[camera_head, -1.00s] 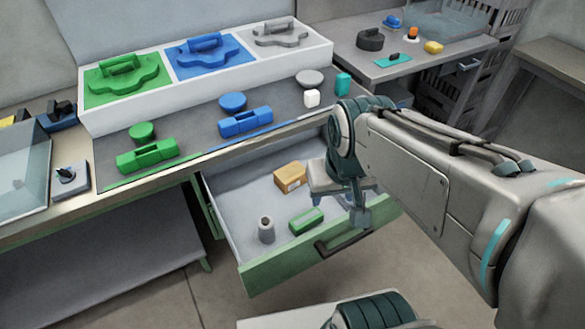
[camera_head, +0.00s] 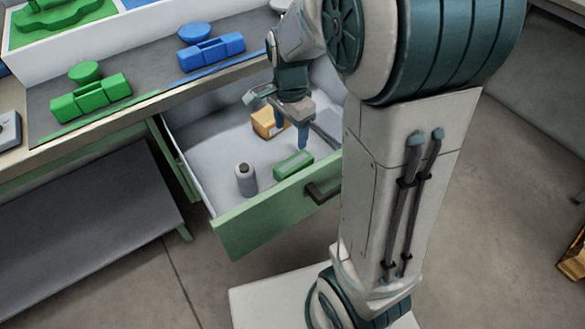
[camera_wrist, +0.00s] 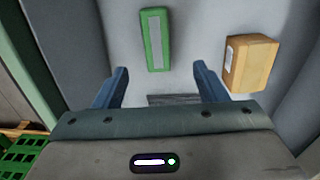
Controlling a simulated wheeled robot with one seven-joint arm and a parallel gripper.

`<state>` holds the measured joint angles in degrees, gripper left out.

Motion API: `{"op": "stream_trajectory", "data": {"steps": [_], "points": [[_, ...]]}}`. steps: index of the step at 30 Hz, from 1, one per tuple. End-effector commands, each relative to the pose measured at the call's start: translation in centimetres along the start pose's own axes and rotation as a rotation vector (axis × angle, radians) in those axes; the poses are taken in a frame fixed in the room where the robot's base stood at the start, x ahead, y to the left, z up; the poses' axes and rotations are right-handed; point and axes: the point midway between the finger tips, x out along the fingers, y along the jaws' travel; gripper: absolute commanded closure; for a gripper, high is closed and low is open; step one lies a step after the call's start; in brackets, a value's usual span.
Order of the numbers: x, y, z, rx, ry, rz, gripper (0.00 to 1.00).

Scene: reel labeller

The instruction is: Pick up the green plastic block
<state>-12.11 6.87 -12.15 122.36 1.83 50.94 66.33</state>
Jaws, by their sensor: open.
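The green plastic block (camera_head: 293,165) lies flat in the open drawer, near its front wall. In the wrist view the green block (camera_wrist: 155,40) has a grey strip along its top and lies beyond my fingertips, roughly in line with the gap between them. My gripper (camera_wrist: 160,80) is open and empty, with its two blue fingers apart. In the head view my gripper (camera_head: 290,125) hangs over the drawer, close to the block and partly hidden by its own links. I see no contact with the block.
The open drawer (camera_head: 262,218) also holds a cardboard box (camera_head: 265,124) and a grey bottle-like container (camera_head: 246,180). The box (camera_wrist: 250,62) is right of the block in the wrist view. The counter (camera_head: 140,112) with green and blue parts stands behind the drawer.

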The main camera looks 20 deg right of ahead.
Motion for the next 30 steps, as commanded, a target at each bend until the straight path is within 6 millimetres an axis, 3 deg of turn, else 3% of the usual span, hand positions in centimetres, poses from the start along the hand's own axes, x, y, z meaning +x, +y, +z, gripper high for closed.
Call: {"op": "stream_trajectory", "data": {"steps": [9,17,24,30], "points": [[6.3,0.1,0.0,0.000,-0.001,0.004,0.35],[8.2,0.2,-0.1,-0.001,-0.001,0.001,0.35],[11.8,0.7,-0.5,-0.001,-0.001,0.002,0.35],[12.9,0.7,-0.4,-0.002,0.000,0.001,0.35]]}}
